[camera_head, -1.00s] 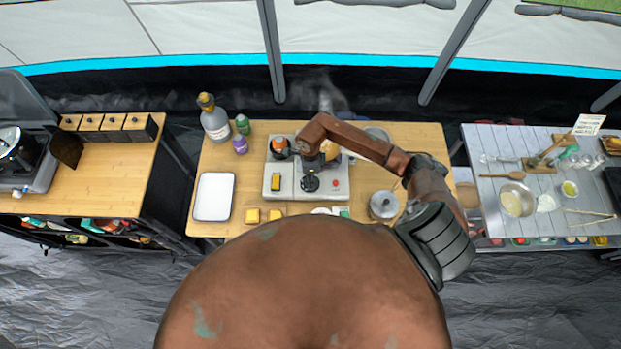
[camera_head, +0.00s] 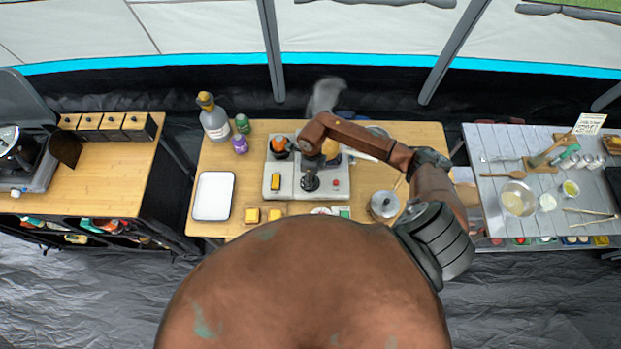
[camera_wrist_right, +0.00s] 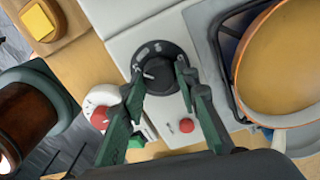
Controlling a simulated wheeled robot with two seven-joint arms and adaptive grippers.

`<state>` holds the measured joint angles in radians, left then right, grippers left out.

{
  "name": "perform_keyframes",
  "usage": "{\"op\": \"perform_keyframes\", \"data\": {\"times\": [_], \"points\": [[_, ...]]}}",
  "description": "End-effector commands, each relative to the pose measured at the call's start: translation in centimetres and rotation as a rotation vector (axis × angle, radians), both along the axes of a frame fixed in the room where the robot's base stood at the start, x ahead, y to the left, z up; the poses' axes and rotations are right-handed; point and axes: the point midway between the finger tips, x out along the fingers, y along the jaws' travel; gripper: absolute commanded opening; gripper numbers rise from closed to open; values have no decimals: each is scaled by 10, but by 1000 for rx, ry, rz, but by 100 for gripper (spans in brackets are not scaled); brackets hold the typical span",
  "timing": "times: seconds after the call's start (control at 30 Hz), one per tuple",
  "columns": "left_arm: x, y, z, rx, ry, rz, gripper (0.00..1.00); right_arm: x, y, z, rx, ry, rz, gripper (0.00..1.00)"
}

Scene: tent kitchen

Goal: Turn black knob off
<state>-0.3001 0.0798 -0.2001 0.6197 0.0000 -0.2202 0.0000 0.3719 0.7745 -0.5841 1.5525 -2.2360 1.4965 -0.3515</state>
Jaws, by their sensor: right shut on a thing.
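The black knob (camera_wrist_right: 160,66) is on the light front panel of the stove (camera_wrist_right: 122,22), beside a red button (camera_wrist_right: 186,125). A short white mark shows on the knob's left part in the right wrist view. My right gripper (camera_wrist_right: 160,75) has its two green-and-black fingers on opposite sides of the knob, shut on it. In the head view the knob (camera_head: 310,183) is at the front middle of the stove, with my right gripper (camera_head: 311,172) above it, partly hidden by my arm. My left gripper is not in view.
An orange-rimmed pan (camera_wrist_right: 281,70) stands close to the gripper's right in the wrist view. A red-and-white round item (camera_wrist_right: 99,105) is near the left finger. A white tray (camera_head: 213,197), bottle (camera_head: 213,119) and metal pot (camera_head: 384,205) share the wooden table.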

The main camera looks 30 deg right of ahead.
Motion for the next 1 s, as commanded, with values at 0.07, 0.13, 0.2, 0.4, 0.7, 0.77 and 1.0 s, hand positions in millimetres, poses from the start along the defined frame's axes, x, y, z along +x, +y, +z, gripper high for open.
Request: {"op": "perform_keyframes", "data": {"times": [0.07, 0.13, 0.2, 0.4, 0.7, 0.77, 1.0], "points": [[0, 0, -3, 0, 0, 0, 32, 0, -1, 0, -3, 0, -66, 5], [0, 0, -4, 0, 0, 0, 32, 0, 0, 0, -2, -1, -134, 5], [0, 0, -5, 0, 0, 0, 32, 0, -1, 0, -2, -1, -200, 5], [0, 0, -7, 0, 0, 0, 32, -1, 0, 0, -1, -1, -391, 5], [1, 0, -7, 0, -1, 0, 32, -1, 1, 0, -1, -1, -674, 5], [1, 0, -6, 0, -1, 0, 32, -2, 1, 0, -1, -1, -731, 5], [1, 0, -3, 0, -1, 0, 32, -2, 1, 1, 0, -1, -962, 5]]}}
